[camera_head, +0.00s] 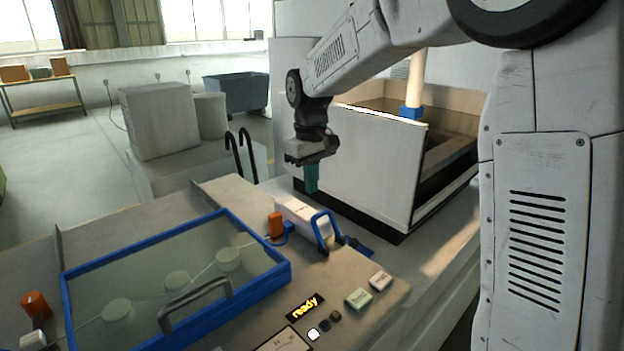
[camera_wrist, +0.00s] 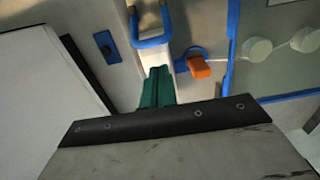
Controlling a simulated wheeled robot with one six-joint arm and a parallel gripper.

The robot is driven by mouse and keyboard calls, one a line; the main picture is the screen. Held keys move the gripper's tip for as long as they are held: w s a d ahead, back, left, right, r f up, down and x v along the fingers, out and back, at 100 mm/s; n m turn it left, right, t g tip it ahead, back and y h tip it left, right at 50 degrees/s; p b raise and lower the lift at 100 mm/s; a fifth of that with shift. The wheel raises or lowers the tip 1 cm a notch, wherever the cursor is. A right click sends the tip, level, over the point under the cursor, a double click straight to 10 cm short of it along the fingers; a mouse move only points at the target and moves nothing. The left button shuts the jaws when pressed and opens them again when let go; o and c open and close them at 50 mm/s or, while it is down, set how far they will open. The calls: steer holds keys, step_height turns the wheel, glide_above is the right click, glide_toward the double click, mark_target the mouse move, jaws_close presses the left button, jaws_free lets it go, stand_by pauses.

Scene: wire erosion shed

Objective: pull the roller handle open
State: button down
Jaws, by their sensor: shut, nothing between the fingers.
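The blue loop handle (camera_head: 317,232), which looks like the roller handle, stands up at the near end of a white block (camera_head: 294,213) on the bench top. In the wrist view the blue handle (camera_wrist: 152,42) shows at the top, just beyond the fingertips and apart from them in the picture. My gripper (camera_head: 312,186) has teal fingers pointing down, shut and empty, above and behind the white block. In the wrist view the shut teal fingers (camera_wrist: 157,76) cover part of the white block. The gap in height to the handle is hard to judge.
An orange block (camera_head: 276,224) stands left of the white block. A blue-framed clear cover (camera_head: 140,262) with a dark grip (camera_head: 195,303) lies at front left. A tall white-walled tank (camera_head: 365,165) stands close to my gripper on the right. Small buttons (camera_head: 359,298) sit at the front.

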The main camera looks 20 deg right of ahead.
step_height(320, 180, down, 7)
steer(key=shift+s+r, duration=0.1)
steer(key=shift+r, duration=0.05)
steer(key=shift+d, duration=0.1)
stand_by(0.4)
